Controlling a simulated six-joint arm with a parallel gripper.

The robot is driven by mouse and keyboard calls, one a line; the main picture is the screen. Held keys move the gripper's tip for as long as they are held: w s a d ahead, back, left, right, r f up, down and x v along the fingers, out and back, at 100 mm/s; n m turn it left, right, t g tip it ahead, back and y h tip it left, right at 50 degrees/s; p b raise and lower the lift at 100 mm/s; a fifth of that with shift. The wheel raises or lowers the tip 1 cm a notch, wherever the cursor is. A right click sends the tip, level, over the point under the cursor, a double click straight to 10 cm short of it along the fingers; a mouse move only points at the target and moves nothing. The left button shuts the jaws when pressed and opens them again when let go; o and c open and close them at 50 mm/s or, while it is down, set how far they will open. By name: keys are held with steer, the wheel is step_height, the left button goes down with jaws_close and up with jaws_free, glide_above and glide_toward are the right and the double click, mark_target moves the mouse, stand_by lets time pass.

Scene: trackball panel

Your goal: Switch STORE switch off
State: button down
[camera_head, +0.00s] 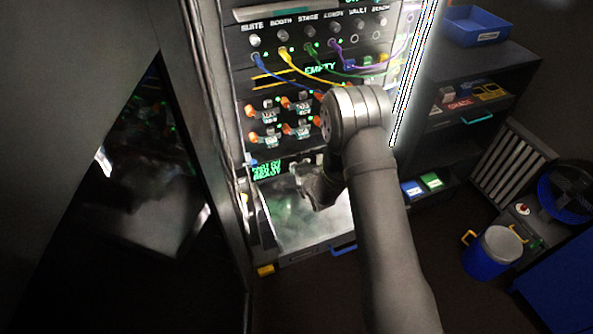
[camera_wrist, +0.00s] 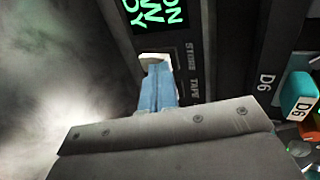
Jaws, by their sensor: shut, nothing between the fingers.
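In the wrist view the "STORE" label (camera_wrist: 190,55) is on a dark panel, with "TAPE" further along the same strip. My gripper (camera_wrist: 159,68) is shut and empty, with its pale blue fingers close together beside this label. A pale piece (camera_wrist: 153,57) shows just past the fingertips and may be the STORE switch. The fingers partly cover it, so I cannot tell its position or whether they touch it. In the head view my gripper (camera_head: 318,195) is in front of the lower part of the rack, and the switch cannot be made out.
A green-lettered display (camera_head: 268,170) is near the label, and shows in the wrist view (camera_wrist: 152,12). Orange-ended connectors (camera_head: 268,138) and coloured cables (camera_head: 300,75) are above. A teal D6 piece (camera_wrist: 298,92) is at right. Shelves (camera_head: 480,60) stand right of the rack.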

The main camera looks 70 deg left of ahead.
steer(key=shift+a+r, duration=0.15)
steer(key=shift+a, duration=0.15)
steer(key=shift+r, duration=0.8)
steer(key=shift+d, duration=0.1)
steer(key=shift+d, duration=0.35)
steer(key=r+v, duration=0.1)
steer(key=v, duration=1.1)
steer(key=shift+r, duration=0.35)
